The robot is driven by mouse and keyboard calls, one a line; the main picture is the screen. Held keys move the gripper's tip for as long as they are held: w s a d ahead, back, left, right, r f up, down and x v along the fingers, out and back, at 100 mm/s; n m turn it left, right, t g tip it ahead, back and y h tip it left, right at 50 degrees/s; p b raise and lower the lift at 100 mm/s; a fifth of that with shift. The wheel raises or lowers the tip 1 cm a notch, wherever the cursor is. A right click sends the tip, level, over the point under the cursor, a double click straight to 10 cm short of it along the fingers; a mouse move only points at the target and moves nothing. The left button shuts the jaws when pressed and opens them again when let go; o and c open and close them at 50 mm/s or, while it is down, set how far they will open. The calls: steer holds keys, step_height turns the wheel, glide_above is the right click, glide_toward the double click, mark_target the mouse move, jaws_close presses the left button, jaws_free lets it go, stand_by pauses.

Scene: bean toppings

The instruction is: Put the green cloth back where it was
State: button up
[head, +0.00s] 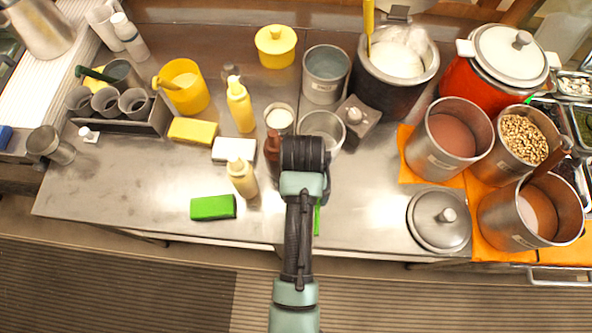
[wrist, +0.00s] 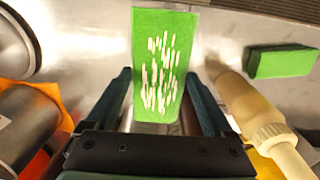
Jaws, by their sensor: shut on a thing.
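The green cloth (wrist: 155,40) is a flat green piece with several white streaks, held between the two fingers of my gripper (wrist: 157,76) in the wrist view. My gripper is shut on it. In the head view only a thin green strip of the cloth (head: 317,219) shows beside my arm, near the counter's front edge. The rest of it is hidden under my arm and wrist. I cannot tell whether the cloth touches the counter.
A green block (head: 213,207) lies on the counter to the left, with a cream bottle (head: 242,178) between it and my arm. A metal lid (head: 439,221) and an orange cloth (head: 482,225) under pots are to the right.

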steer(key=f, duration=0.3)
steer(key=shift+d+f, duration=0.25)
steer(key=shift+d, duration=0.05)
steer(key=shift+a+f, duration=0.1)
steer(key=shift+f, duration=1.85)
steer(key=shift+f, duration=0.1)
